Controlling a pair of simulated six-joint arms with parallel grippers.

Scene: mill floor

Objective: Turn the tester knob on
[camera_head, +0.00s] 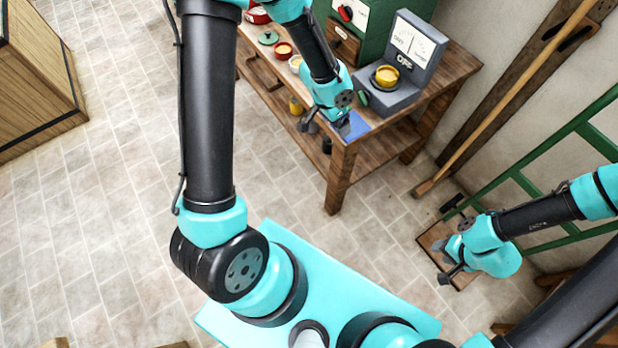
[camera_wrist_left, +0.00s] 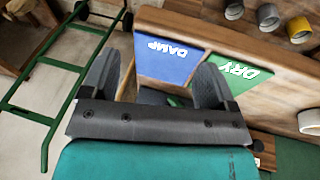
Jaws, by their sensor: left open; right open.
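The grey tester (camera_head: 418,50) stands on the right end of the wooden table, with a white dial panel and the label OFF. Its round yellow knob (camera_head: 386,76) sits on the low front part. My left gripper (camera_head: 326,124) is open and empty, by the table's front edge, left of the tester and apart from the knob. In the left wrist view its two fingers (camera_wrist_left: 155,82) show spread, with a blue DAMP patch (camera_wrist_left: 166,62) and a green DRY patch (camera_wrist_left: 236,72) beyond. My right gripper (camera_head: 447,262) is open and empty, low at the right, far from the tester.
The wooden table (camera_head: 345,160) also holds a green machine (camera_head: 375,22) behind the tester and small cups (camera_head: 283,50) at the left. A broom (camera_head: 500,105) leans on the wall. A green metal frame (camera_head: 560,135) stands at the right. Floor left of the table is clear.

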